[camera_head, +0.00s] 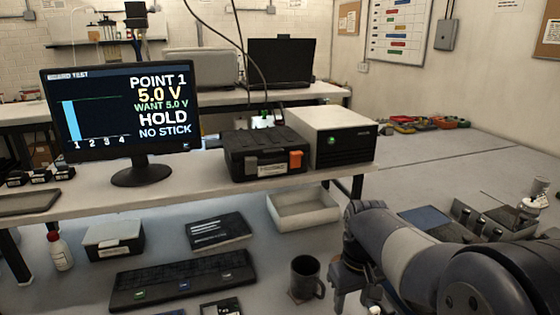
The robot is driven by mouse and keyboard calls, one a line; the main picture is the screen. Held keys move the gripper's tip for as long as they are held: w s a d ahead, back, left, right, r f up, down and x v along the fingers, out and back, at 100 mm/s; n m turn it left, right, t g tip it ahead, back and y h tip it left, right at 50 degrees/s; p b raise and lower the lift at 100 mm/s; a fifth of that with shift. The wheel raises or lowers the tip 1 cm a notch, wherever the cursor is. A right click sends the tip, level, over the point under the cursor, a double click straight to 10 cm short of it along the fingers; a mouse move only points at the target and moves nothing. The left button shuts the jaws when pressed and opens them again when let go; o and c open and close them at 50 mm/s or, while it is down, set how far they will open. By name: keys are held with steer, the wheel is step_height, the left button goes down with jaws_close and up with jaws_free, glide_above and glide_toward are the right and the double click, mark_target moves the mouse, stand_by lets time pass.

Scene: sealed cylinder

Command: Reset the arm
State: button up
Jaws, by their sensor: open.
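A monitor (120,110) reading "POINT 1, 5.0 V, HOLD, NO STICK" stands on the bench (200,183). A black case (262,155) and a white-topped box (330,135) stand beside it. Below are a keyboard-like panel (185,280), a white tray (303,211) and a bottle (60,252).

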step_height(320, 180, down, 9)
steer(key=shift+r, duration=0.1)
steer(key=shift+w+r+p, duration=0.2)
steer(key=shift+r+p, duration=0.65)
steer(key=shift+r, duration=0.15)
step_height(320, 180, up, 5)
steer(key=p, duration=0.4)
steer(key=shift+s+r, duration=0.1)
steer(key=shift+r, duration=0.05)
steer(key=shift+r, duration=0.1)
